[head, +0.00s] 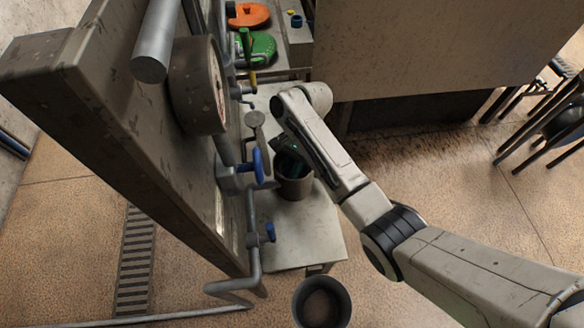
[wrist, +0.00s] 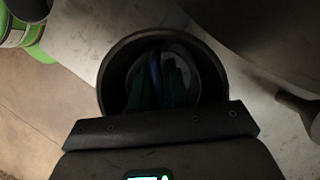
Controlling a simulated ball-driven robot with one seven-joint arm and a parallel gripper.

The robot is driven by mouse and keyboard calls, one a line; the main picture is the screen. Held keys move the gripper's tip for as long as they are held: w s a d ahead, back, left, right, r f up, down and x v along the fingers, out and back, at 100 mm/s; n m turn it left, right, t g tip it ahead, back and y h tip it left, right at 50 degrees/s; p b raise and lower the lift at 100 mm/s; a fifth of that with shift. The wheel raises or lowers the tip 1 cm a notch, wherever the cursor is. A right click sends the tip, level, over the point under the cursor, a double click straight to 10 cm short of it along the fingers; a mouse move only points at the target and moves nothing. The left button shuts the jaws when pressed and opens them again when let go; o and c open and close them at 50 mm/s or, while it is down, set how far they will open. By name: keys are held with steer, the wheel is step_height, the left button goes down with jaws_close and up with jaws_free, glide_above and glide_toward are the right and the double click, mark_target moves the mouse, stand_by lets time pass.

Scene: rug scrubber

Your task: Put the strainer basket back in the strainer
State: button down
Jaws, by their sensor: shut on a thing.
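A dark round pot (head: 294,187), which looks like the strainer body, stands upright on a small grey bench beside the pipework. It also shows in the wrist view, where its rim (wrist: 108,72) surrounds my fingers. My gripper (head: 290,157) points down into its mouth. In the wrist view my gripper (wrist: 157,92) is shut on a thin blue piece (wrist: 155,70), which looks like the strainer basket's handle. A paler round shape inside the pot seems to be the basket (wrist: 185,62). My fingers and the shadow hide most of it, so I cannot tell how deep it sits.
The bench (head: 312,232) has bare room in front of the pot. A tall panel with pipes and a blue valve handle (head: 258,166) stands close on the left. An open dark bucket (head: 322,303) is on the floor in front. Orange (head: 248,14) and green (head: 258,48) items lie behind.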

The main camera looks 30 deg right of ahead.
steer(key=c, duration=1.6)
jaws_free()
steer(key=shift+f, duration=0.15)
steer(key=o, duration=0.5)
steer(key=p+v, duration=0.4)
steer(key=v, duration=0.6)
steer(key=shift+a+r, duration=0.1)
steer(key=shift+r, duration=0.25)
steer(key=shift+p+v, duration=0.55)
steer(key=shift+v, duration=0.35)
